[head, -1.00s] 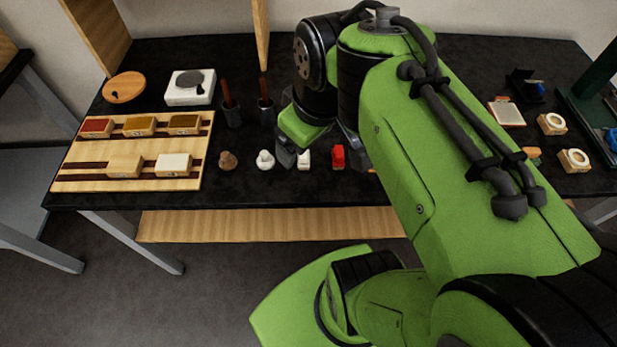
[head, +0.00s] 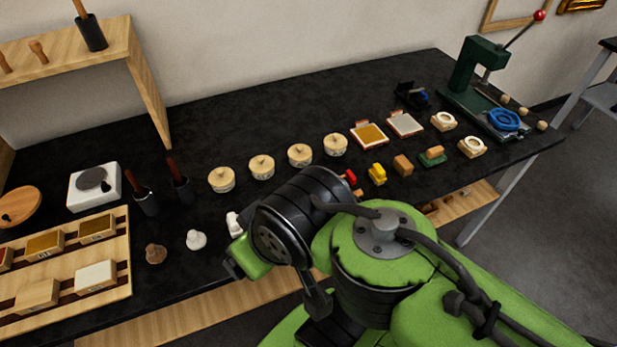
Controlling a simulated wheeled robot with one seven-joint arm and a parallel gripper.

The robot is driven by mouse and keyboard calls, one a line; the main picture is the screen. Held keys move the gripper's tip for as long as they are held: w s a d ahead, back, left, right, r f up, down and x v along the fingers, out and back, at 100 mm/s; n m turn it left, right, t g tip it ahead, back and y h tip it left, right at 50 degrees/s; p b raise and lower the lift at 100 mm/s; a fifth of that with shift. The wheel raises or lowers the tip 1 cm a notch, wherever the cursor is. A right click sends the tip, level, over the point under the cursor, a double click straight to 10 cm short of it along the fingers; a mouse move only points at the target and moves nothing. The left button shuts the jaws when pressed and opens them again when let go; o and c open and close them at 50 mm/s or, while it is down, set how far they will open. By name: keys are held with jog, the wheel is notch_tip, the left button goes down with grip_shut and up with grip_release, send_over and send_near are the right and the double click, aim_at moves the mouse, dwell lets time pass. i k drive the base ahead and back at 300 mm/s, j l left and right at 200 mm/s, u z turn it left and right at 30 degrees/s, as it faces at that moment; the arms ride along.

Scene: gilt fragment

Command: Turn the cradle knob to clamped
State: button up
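A blue ring-shaped piece (head: 504,120) lies on the base of the green press farther right. My gripper (head: 240,262) is over the front edge of the bench, by the small white piece (head: 234,224), well left of the black stand and the press. My arm partly hides it, and its finger gap does not show.
The green press (head: 480,70) has a raised lever with a red ball. Several round lidded pots (head: 261,167), pads (head: 369,135) and coloured blocks (head: 377,174) stand between my gripper and the stand. A wooden rack (head: 120,245) is at left. The back middle of the bench is clear.

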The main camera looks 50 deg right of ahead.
aim_at(352, 180)
jog(key=z, duration=1.45)
jog(key=i+l+u, duration=0.1)
jog(key=u, duration=0.3)
jog(key=l+u, duration=0.25)
jog(key=u, duration=0.15)
jog(key=i+l+u, duration=0.1)
jog(key=l+u, duration=0.15)
jog(key=u, duration=0.2)
